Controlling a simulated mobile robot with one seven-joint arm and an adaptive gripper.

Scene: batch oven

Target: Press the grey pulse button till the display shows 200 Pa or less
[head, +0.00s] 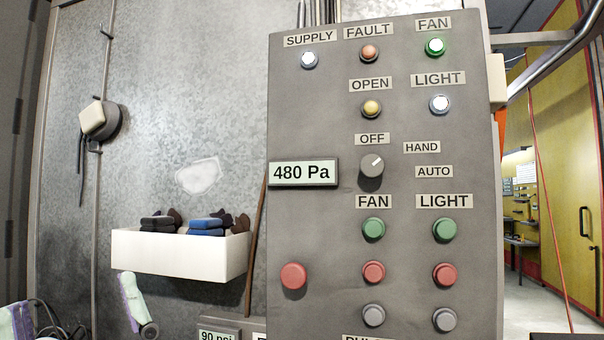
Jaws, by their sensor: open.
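The display (303,173) on the left of the grey control panel (320,235) reads 480 Pa. Two grey buttons show low on the panel, one (374,315) under the FAN column and one (445,320) under the LIGHT column. Below the left one, a label cut by the bottom edge seems to start with PUL (368,337). Whether it names the grey button above it or one below the picture, I cannot tell. Nothing touches either grey button. I cannot make out my gripper in the head view.
Red buttons (374,272) sit just above the grey ones, with green buttons (374,229) higher and a larger red button (293,276) left. A selector knob (371,164) is above. A white bin (180,252) juts out left of the panel. A 90 psi readout (217,336) shows below.

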